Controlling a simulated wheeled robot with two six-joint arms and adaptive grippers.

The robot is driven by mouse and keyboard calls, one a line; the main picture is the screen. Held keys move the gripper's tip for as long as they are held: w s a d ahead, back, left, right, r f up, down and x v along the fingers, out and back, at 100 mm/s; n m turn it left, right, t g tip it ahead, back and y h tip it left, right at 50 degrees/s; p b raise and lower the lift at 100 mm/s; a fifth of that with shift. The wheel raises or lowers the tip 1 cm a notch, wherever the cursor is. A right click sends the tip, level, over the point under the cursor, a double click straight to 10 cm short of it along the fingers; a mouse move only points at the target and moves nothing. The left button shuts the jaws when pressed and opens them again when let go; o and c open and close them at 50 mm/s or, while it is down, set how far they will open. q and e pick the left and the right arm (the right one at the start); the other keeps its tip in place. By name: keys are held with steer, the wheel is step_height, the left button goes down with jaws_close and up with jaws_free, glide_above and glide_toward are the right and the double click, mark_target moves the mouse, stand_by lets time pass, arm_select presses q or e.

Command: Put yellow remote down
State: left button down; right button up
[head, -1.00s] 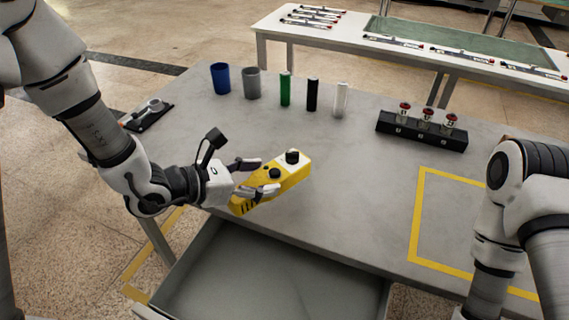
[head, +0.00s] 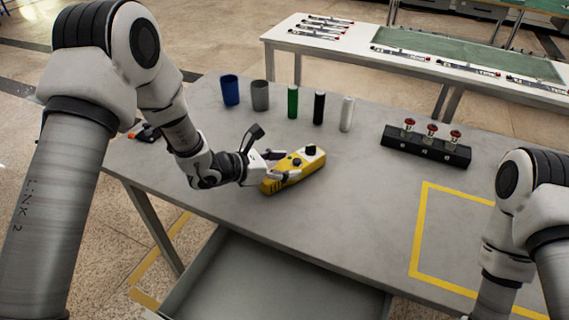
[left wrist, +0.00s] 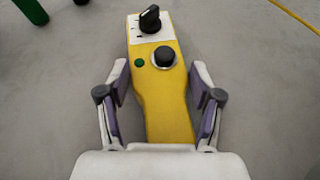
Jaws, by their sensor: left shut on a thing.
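The yellow remote (head: 305,164) has black knobs and a green button. It is over the grey table top (head: 350,200), left of the middle, near the front edge. It also shows in the left wrist view (left wrist: 165,100), between the fingers, knob end pointing away. My left gripper (head: 281,165) is shut on it near its rear end. The gripper also shows in the left wrist view (left wrist: 160,85). Whether the remote's underside touches the table is hard to tell. My right gripper is out of view; only part of the right arm shows.
A blue cup (head: 230,91), a grey cup (head: 260,95) and green (head: 292,102), black (head: 319,107) and white cylinders (head: 346,114) stand behind. A black block with red-topped pieces (head: 426,146) is at right. An open drawer (head: 270,280) is below. The yellow-taped area (head: 417,230) is empty.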

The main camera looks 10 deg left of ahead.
arm_select(q)
steer(key=shift+f, duration=0.1)
steer(key=shift+c, duration=0.8)
jaws_free()
steer(key=shift+s+a+r, duration=0.15)
steer(key=shift+a+r, duration=0.05)
steer(key=shift+r, duration=0.05)
steer(key=v, duration=1.1)
steer(key=shift+s+a+r, duration=0.1)
steer(key=shift+s+a, duration=0.05)
steer(key=shift+s, duration=0.1)
